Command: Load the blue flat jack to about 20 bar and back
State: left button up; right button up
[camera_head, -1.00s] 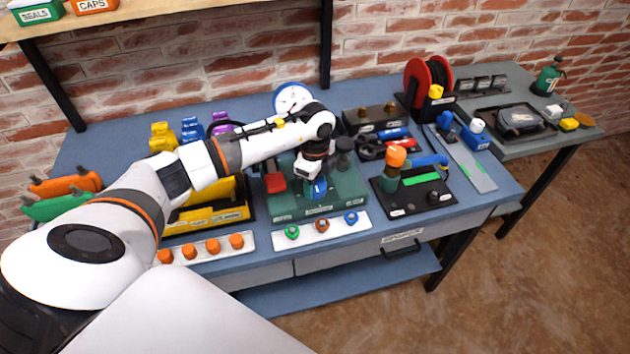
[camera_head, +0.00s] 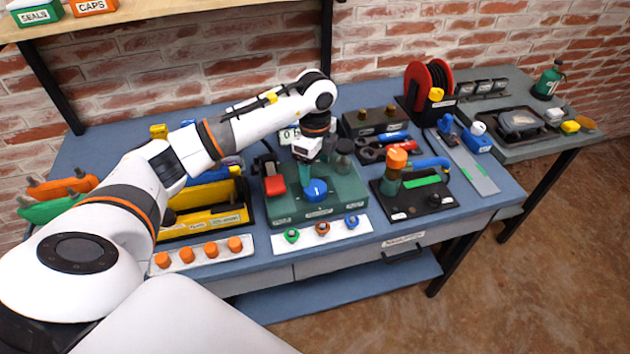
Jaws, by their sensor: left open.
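A green pump panel (camera_head: 345,197) stands at the middle of the blue bench. On it are a red block (camera_head: 275,186), a round blue knob (camera_head: 316,191) with a white mark, and a dark cylinder (camera_head: 343,155). My left gripper (camera_head: 306,178) is open, pointing down just above and behind the blue knob; I cannot tell whether it touches it. My left wrist and forearm hide the round dial behind the panel, except for part of a white display (camera_head: 289,136). No flat jack can be made out for sure. My right gripper is not in view.
A white strip (camera_head: 337,232) with green, brown and blue caps lies in front of the panel. Orange knobs on a strip (camera_head: 204,253) and a yellow tray (camera_head: 207,208) are to the left.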

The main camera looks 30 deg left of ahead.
aim_at(315, 187)
pick_arm(q)
jog(key=shift+r+b, duration=0.3)
jog(key=shift+r, duration=2.4)
